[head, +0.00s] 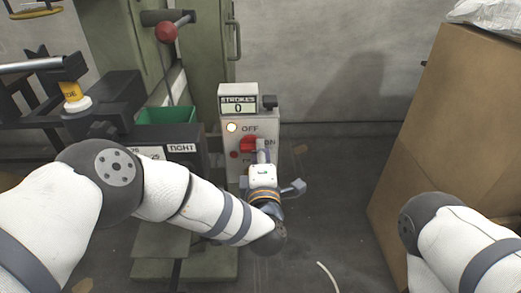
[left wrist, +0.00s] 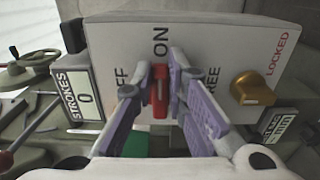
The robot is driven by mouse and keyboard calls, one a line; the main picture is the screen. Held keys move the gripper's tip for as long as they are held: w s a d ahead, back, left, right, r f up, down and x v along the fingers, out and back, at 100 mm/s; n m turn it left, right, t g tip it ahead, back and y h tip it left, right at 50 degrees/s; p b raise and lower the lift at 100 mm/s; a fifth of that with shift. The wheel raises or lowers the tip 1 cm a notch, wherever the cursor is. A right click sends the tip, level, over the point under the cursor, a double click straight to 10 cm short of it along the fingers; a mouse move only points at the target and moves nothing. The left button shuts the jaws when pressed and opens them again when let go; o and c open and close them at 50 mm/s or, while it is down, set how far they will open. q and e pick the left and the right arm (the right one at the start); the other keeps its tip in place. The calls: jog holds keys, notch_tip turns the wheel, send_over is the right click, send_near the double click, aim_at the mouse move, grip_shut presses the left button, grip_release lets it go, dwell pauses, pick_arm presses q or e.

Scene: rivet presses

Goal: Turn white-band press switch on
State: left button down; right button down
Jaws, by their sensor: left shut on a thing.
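The press's control box (head: 227,178) is light grey, with a red switch (head: 248,144) on its front near the OFF and ON labels. In the left wrist view the red switch (left wrist: 160,90) stands between OFF and FREE, its long side in line with the ON label above it. My left gripper (head: 261,150) is at the box. Its two fingers are on either side of the red switch and shut on it. Which end of the switch is its pointer I cannot tell. No white band is clear to see. My right gripper is out of view.
A display (head: 238,104) reads STROKES 0. A gold knob (left wrist: 252,90) sits beside the FREE and LOCKED labels. A red-ball lever (head: 167,32) and a green bin (head: 168,115) are to the left.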

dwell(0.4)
pick_arm(q)
jog(key=c, duration=1.6)
grip_release()
jog(key=shift+s, duration=0.1)
jog(key=s, duration=1.2)
